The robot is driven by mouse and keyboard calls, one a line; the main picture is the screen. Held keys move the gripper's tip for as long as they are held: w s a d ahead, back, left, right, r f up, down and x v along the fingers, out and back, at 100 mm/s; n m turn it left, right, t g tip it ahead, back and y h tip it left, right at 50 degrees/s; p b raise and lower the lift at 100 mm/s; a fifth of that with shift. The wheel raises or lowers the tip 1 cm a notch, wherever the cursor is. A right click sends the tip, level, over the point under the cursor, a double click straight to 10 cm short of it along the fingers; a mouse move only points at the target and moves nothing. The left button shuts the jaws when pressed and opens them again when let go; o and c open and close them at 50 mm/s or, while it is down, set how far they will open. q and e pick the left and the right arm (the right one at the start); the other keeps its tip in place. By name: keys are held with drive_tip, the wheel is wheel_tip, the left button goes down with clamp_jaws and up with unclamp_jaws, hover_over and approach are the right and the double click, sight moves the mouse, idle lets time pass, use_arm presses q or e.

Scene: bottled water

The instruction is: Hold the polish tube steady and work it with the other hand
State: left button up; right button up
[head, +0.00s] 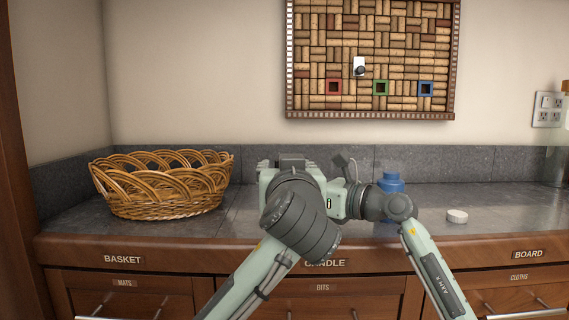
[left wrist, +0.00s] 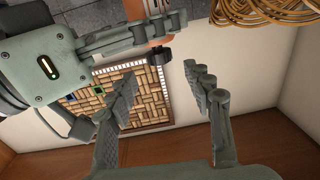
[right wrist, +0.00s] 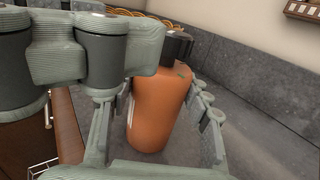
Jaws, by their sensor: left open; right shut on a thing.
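The polish tube is an orange bottle (right wrist: 156,112) with a black cap (right wrist: 178,44) in the right wrist view. My right gripper (right wrist: 160,120) is shut around its body. In the left wrist view the tube's orange body (left wrist: 158,22) is partly behind the right gripper's fingers, with its black cap (left wrist: 160,55) pointing down the picture. My left gripper (left wrist: 160,80) is open; its two fingers are apart, with the cap just beyond the gap between the tips. It appears not to touch the cap. In the head view the tube is hidden behind my arms.
A wicker basket (head: 160,187) stands on the counter at left. A blue bottle (head: 391,181) stands behind my right wrist, and a white round cap (head: 457,216) lies at right. A framed cork board (head: 372,58) hangs on the wall. The counter between basket and arms is clear.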

use_arm(q)
drive_tip(key=shift+s, duration=2.25)
drive_tip(key=shift+d, duration=0.1)
drive_tip(key=w+d+r+m+h, duration=0.4)
drive_tip(key=w+r+m+h, duration=0.2)
drive_tip(key=w+m+h, duration=0.45)
drive_tip(key=a+f+m+g+h, duration=0.2)
drive_tip(key=a+g+h, duration=0.1)
drive_tip(key=a+f+m+g+h, duration=0.1)
drive_tip(key=h, duration=0.1)
drive_tip(key=shift+s+a+m+g, duration=0.1)
drive_tip(key=shift+a+m+g, duration=0.15)
drive_tip(key=shift+g, duration=0.15)
drive_tip(key=s+a+f+g+h, duration=0.25)
drive_tip(key=a+g, duration=0.35)
drive_tip(key=a, duration=0.5)
drive_tip(key=shift+y, duration=0.3)
drive_tip(key=x, duration=1.2)
drive_tip(key=shift+s+f, duration=0.2)
drive_tip(key=shift+s, duration=0.05)
